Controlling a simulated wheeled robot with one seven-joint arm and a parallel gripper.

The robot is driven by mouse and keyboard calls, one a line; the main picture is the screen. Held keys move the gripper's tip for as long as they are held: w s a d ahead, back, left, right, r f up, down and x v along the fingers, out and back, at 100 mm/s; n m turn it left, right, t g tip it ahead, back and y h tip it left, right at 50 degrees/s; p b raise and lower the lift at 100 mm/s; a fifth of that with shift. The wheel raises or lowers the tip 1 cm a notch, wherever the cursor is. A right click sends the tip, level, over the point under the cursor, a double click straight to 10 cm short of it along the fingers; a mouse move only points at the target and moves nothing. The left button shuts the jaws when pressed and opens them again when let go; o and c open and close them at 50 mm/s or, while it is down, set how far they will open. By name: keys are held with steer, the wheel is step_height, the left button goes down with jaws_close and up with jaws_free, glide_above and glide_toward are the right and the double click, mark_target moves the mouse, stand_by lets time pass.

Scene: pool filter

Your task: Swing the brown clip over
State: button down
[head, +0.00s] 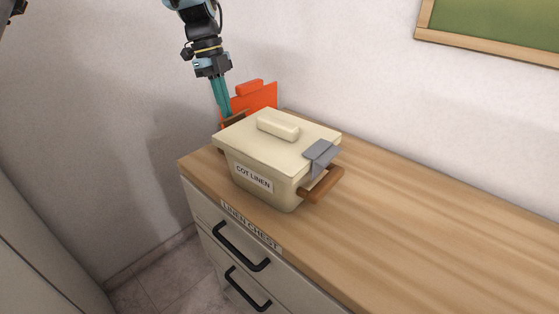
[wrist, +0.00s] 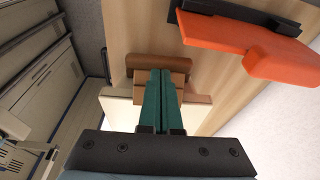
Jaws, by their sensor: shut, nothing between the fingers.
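A cream box (head: 239,184) with a cream lid (head: 290,140) stands on the wooden top. The brown clip (head: 236,116) shows partly at the box's far left end; in the wrist view it is a brown piece (wrist: 197,98) beside and behind my fingers. A grey clip (head: 320,155) at the opposite end lies bent over the lid's edge. My gripper (head: 227,114) points down at the brown clip's end, its teal fingers (wrist: 160,72) together and empty. The fingers hide part of the clip, and I cannot tell whether they touch it.
A brown handle (head: 322,186) sticks out under the grey clip; another brown handle (wrist: 143,73) shows near my fingertips. An orange panel (head: 262,97) on a dark base (wrist: 225,15) stands close behind the box. The wooden top (head: 430,215) is clear to the right.

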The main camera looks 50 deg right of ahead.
steer(key=shift+f, duration=0.25)
steer(key=shift+w+f, duration=0.35)
steer(key=shift+f, duration=0.1)
stand_by(0.5)
steer(key=shift+f, duration=0.15)
steer(key=shift+w+f+b, duration=0.15)
steer(key=shift+f+b, duration=0.3)
steer(key=shift+f, duration=0.25)
